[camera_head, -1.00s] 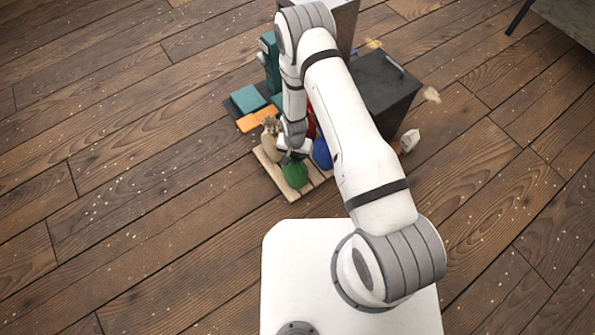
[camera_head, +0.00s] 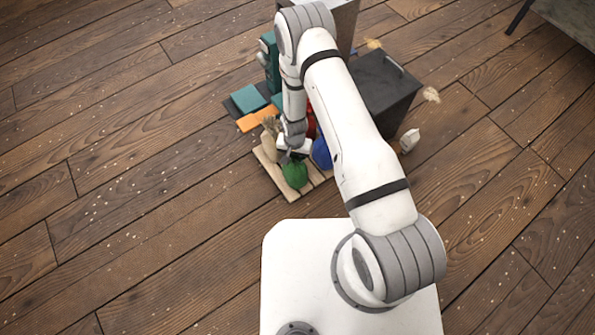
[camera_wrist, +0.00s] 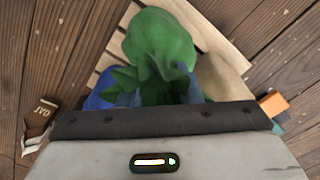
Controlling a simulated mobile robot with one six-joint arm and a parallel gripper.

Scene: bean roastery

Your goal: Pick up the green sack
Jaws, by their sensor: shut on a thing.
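The green sack (camera_head: 295,175) stands on the front part of a wooden pallet (camera_head: 322,178). In the wrist view the green sack (camera_wrist: 160,50) fills the upper middle, its gathered leafy-looking top towards me. My gripper (camera_head: 290,157) is at the top of the green sack and shut on it. In the wrist view the gripper's fingertips are mostly hidden behind its own body and the sack's top. I cannot tell whether the sack is clear of the pallet.
A blue sack (camera_head: 322,154) and a beige sack (camera_head: 270,145) stand close by on the pallet. A red thing (camera_head: 311,125) is behind my arm. A dark box (camera_head: 385,90) is at the back right, a small white bag (camera_head: 410,141) on the floor. Floor at left is clear.

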